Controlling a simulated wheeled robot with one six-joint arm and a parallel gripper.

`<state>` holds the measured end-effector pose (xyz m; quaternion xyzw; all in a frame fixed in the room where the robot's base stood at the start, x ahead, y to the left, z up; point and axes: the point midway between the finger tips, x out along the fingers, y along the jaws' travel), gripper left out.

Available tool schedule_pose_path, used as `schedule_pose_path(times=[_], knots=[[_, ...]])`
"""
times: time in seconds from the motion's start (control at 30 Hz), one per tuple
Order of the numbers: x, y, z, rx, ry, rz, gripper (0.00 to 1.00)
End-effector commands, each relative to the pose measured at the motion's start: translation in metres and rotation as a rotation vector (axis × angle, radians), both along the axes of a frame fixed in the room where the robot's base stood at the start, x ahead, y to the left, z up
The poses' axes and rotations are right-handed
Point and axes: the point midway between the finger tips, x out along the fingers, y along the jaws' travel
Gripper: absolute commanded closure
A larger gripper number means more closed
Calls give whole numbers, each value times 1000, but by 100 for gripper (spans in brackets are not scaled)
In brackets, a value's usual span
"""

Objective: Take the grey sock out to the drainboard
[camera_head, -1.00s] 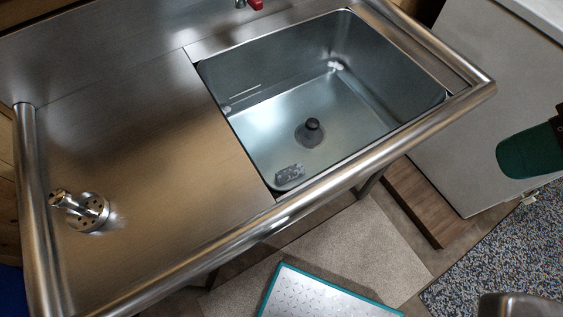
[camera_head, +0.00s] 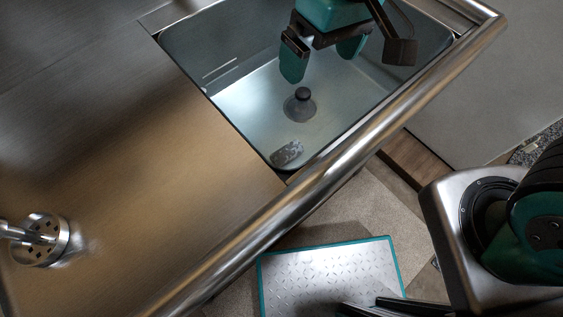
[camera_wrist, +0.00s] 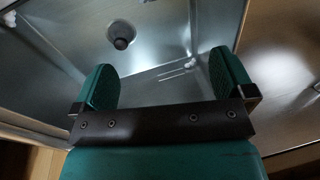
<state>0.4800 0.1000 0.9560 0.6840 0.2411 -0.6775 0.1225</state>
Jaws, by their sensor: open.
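The grey sock (camera_head: 287,153) is a small patterned bundle on the basin floor, in the near corner by the front rim and the drainboard side. I cannot make it out in the wrist view. The drainboard (camera_head: 130,150) is the flat steel surface left of the basin. My gripper (camera_head: 320,62) is open, with its teal fingers apart, over the basin toward its back. It is up and away from the sock, with the dark drain plug between them in the picture. In the wrist view my gripper (camera_wrist: 160,88) has nothing between its fingers.
The steel basin (camera_head: 215,115) has walls around the sock, and a dark drain plug (camera_head: 301,105) stands on its floor. A thick rounded rim (camera_head: 330,165) runs along the front. A perforated metal strainer (camera_head: 40,238) sits at the drainboard's left. The rest of the drainboard is clear.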

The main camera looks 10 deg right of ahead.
Motion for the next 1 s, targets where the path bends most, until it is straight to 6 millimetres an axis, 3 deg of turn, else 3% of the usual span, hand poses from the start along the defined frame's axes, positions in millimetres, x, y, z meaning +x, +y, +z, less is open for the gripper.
schedule_pose_path(times=[0.03, 0.1, 0.2, 0.47, 0.8, 1.0], knots=[[8, 13, -51, -38, 4, 1, 0], [17, 27, -86, -84, -3, -10, 0], [25, 42, -122, -132, -17, -20, 0], [29, 53, -166, -169, -30, -26, 0], [28, 52, -241, -169, -29, -26, 0], [29, 52, -261, -166, -32, -26, 0]])
